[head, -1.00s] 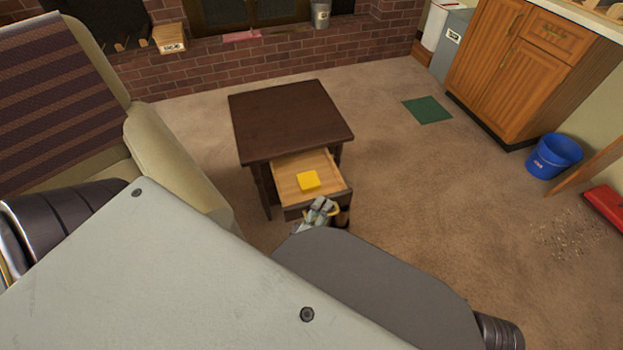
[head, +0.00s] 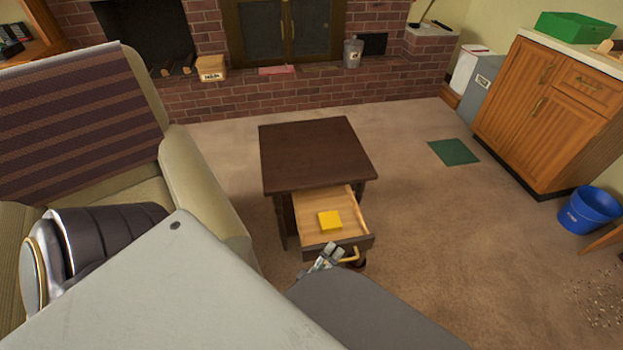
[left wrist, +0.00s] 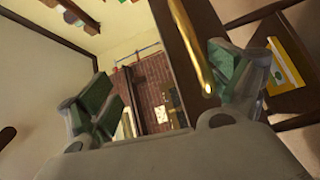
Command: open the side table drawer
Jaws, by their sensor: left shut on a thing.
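The dark wooden side table (head: 315,155) stands on the carpet in the middle of the head view. Its drawer (head: 308,203) is pulled well out toward me, showing a light wood inside. A yellow block-like item (head: 330,220) lies in the drawer. The brass handle (head: 351,257) is on the drawer's dark front. My left gripper (head: 325,257) is at the handle and shut on it. In the left wrist view, the brass handle (left wrist: 193,45) runs between the fingers of my left gripper (left wrist: 165,85). My right gripper is not in view.
A beige armchair (head: 205,185) stands close on the left. A blue bucket (head: 588,212) and a wooden cabinet (head: 540,115) are at the right. A green mat (head: 453,152) lies on the carpet. Carpet right of the table is mostly clear.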

